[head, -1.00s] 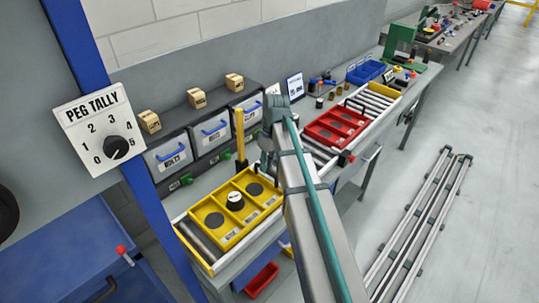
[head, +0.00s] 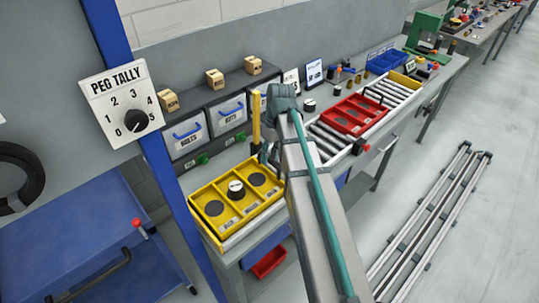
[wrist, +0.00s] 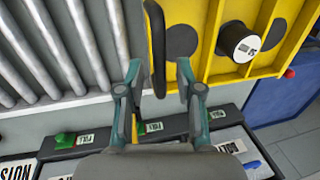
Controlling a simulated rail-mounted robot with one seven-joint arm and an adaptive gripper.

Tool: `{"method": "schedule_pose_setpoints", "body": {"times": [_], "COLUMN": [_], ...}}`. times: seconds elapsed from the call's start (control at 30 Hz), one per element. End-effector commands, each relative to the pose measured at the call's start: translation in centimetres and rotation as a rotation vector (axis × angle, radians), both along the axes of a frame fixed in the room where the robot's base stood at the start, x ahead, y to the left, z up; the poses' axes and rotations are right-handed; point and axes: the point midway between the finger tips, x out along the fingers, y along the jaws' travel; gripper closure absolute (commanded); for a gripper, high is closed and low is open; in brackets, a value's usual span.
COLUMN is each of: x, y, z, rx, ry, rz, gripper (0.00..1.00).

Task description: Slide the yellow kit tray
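The yellow kit tray (head: 226,229) sits at the left end of the roller track, against the end there. It has three compartments with dark round spots, and a black peg with a white top (head: 236,189) stands in the middle one. The tray also shows in the wrist view (wrist: 205,15). Its upright black handle (wrist: 156,45) lies between the fingers of my gripper (wrist: 162,80), closer to the left finger. The fingers are apart, with a gap on the right side of the handle. In the head view my arm partly hides the gripper (head: 268,156) at the tray's right end.
A red tray (head: 352,118) sits farther right on the rollers (head: 328,137). A yellow post (head: 256,122) rises behind the gripper. A peg tally dial (head: 135,120) hangs at left.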

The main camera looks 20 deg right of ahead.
Motion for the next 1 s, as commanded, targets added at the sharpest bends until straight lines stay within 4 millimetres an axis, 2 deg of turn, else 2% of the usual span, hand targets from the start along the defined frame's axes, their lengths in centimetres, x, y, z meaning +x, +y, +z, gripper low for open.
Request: {"method": "schedule_pose_setpoints", "body": {"times": [0.3, 0.47, 1.0], "x": [0.0, 0.1, 1.0], "y": [0.0, -0.2, -1.9], "z": [0.1, 1.1, 10.1], "rx": [0.000, -0.001, -0.001], "ry": [0.000, 0.000, -0.001], "rz": [0.000, 0.000, 0.000], "gripper": [0.61, 0.61, 0.61]}}
